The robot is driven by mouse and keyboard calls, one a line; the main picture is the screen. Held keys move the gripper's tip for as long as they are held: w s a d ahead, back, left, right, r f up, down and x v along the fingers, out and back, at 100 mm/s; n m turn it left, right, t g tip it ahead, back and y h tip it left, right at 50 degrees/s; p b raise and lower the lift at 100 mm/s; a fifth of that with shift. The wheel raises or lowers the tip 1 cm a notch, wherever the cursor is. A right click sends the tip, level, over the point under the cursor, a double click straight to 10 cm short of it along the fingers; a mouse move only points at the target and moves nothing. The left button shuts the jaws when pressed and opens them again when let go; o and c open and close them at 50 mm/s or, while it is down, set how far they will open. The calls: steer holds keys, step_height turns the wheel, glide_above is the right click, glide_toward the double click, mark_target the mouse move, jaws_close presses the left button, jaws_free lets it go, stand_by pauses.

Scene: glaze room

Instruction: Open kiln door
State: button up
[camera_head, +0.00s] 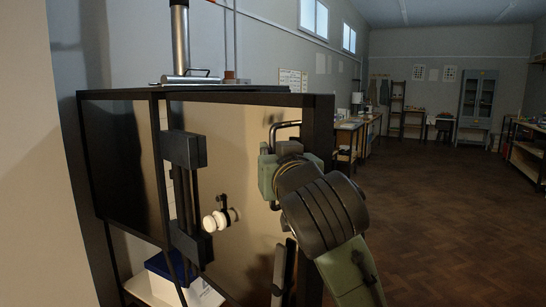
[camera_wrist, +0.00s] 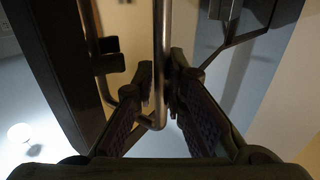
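The kiln (camera_head: 122,150) stands at the left with a dark frame and shiny metal panels. Its door (camera_head: 235,145) faces me, with dark hinge-like blocks (camera_head: 184,150) on its left side and a white round knob (camera_head: 216,221). The door's bar handle (camera_head: 287,125) is near its right edge. My gripper (camera_head: 272,172) is at this handle, and my wrist hides part of the door. In the wrist view, the metal handle bar (camera_wrist: 162,50) runs between the fingertips of my gripper (camera_wrist: 161,88), which look closed on it near its bent end. I cannot tell whether the door is ajar.
A blue and white box (camera_head: 165,277) sits low beneath the kiln. A metal flue (camera_head: 180,38) rises from the kiln top. Benches (camera_head: 348,126) line the far wall, and a cabinet (camera_head: 478,98) stands at the back. The wooden floor (camera_head: 440,205) at right is clear.

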steer(key=o, duration=0.3)
steer(key=shift+o, duration=0.2)
steer(key=v, duration=1.2)
